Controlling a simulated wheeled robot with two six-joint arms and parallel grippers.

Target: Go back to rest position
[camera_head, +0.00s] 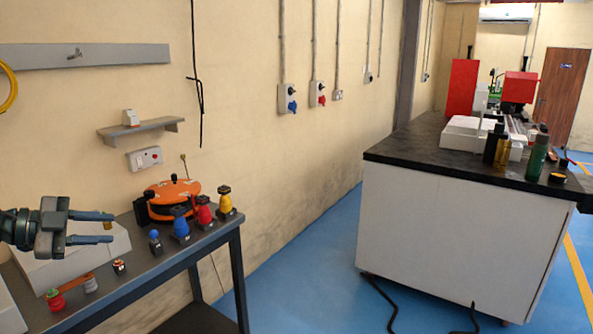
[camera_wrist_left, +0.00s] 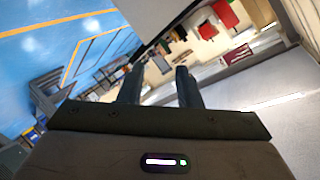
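My left gripper (camera_head: 108,228) comes in from the left in the head view, above the near-left end of the grey workbench (camera_head: 185,262). Its two fingers are apart with nothing between them. In the left wrist view the gripper (camera_wrist_left: 158,78) also shows both fingers parted, with a gap between them and no object held. My right gripper is in neither view.
The workbench holds an orange device (camera_head: 172,199), coloured connectors such as a yellow one (camera_head: 226,203), and a white box (camera_head: 75,262). A black-topped counter (camera_head: 440,150) with bottles and red machines stands at right. Blue floor (camera_head: 300,270) lies open between them.

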